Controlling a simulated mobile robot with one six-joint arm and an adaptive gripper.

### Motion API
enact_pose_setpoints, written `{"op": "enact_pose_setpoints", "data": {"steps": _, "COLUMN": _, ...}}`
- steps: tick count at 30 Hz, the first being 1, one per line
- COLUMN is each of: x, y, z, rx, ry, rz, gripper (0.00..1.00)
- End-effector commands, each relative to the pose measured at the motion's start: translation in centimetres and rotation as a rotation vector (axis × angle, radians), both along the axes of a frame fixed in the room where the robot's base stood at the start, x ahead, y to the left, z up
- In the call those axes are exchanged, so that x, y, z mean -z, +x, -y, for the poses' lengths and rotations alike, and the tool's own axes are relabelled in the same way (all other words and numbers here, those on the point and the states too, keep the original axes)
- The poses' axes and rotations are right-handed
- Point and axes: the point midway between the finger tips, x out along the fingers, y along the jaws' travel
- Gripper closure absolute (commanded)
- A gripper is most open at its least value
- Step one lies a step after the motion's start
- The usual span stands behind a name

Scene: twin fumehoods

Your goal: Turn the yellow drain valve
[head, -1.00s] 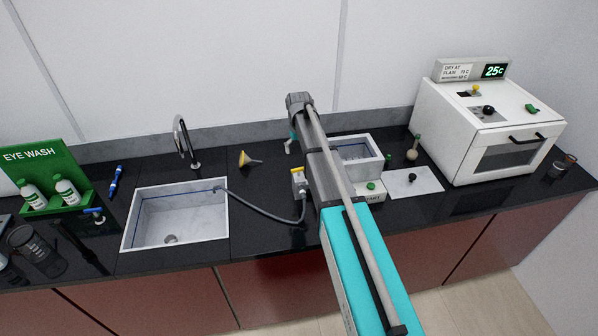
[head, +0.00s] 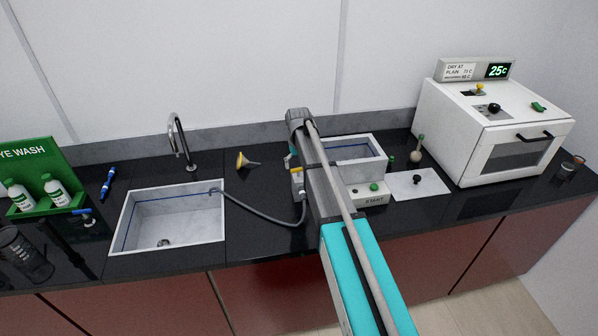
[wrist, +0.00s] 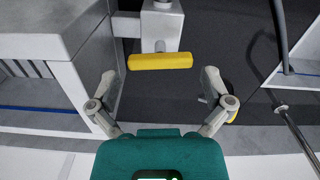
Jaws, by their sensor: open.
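The yellow drain valve handle (wrist: 160,61) is a short bar lying crosswise on a grey-white valve body (wrist: 162,22) beside the bath. In the wrist view my gripper (wrist: 158,76) is open and empty. Its two fingers stand apart on either side, with the bar just ahead of the gap between the tips. No contact shows. In the head view the valve's yellow top (head: 296,170) shows at the left edge of my arm, which hides most of my gripper.
The white bath (wrist: 75,50) stands close to my left finger in the wrist view. A grey hose (head: 262,215) runs from the valve to the sink (head: 120,235). A START panel (head: 372,200) and an oven (head: 470,140) are right.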

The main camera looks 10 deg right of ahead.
Motion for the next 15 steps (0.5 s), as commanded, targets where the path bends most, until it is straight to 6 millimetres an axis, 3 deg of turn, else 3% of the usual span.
{"op": "enact_pose_setpoints", "data": {"steps": 4, "x": 0.96, "y": 0.0, "z": -0.02, "rx": 0.0, "ry": 0.0, "rz": 0.0, "gripper": 0.0}}
{"op": "enact_pose_setpoints", "data": {"steps": 15, "x": 1.2, "y": 0.0, "z": -0.04, "rx": 0.0, "ry": 0.0, "rz": 0.0, "gripper": 0.0}}
